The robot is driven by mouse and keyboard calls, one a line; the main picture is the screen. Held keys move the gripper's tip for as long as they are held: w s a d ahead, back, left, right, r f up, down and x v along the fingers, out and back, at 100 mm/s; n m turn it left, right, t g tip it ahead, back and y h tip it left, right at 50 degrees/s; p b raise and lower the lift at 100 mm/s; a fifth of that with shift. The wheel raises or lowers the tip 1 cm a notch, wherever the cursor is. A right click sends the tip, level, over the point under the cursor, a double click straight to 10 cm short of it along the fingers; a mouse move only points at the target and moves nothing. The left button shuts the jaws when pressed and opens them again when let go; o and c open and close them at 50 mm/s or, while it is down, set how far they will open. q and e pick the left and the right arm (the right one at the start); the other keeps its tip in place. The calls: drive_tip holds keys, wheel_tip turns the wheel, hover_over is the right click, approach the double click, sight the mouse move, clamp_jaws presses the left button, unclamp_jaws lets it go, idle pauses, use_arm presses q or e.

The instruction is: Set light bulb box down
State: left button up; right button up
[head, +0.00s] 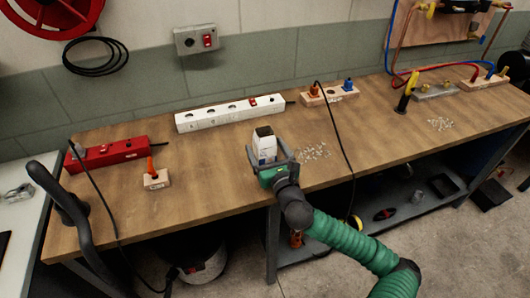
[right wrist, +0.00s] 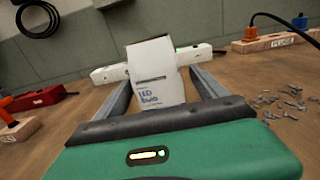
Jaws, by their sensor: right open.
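The light bulb box (head: 264,146) is a small white carton with a dark top, on the wooden workbench near its front edge. In the right wrist view the box (right wrist: 155,75) shows blue "LED Bulb" lettering and stands roughly upright. My right gripper (head: 270,158) is open, with one finger on each side of the box. In the right wrist view its grey fingers (right wrist: 158,86) flank the box, with gaps at the sides. The box's lower end is hidden behind the gripper body, so contact with the bench cannot be seen there. My left gripper is not in view.
A white power strip (head: 230,114) lies behind the box. Loose metal bits (head: 314,152) lie right of it, near a black cable (head: 337,135). Bare bench (head: 212,165) lies between.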

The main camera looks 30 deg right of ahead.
drive_tip(key=shift+w+d, duration=0.15)
drive_tip(key=shift+w, duration=0.55)
drive_tip(key=shift+s, duration=0.1)
drive_tip(key=shift+c, duration=0.4)
drive_tip(key=c, duration=1.5)
drive_tip(key=shift+r, duration=0.1)
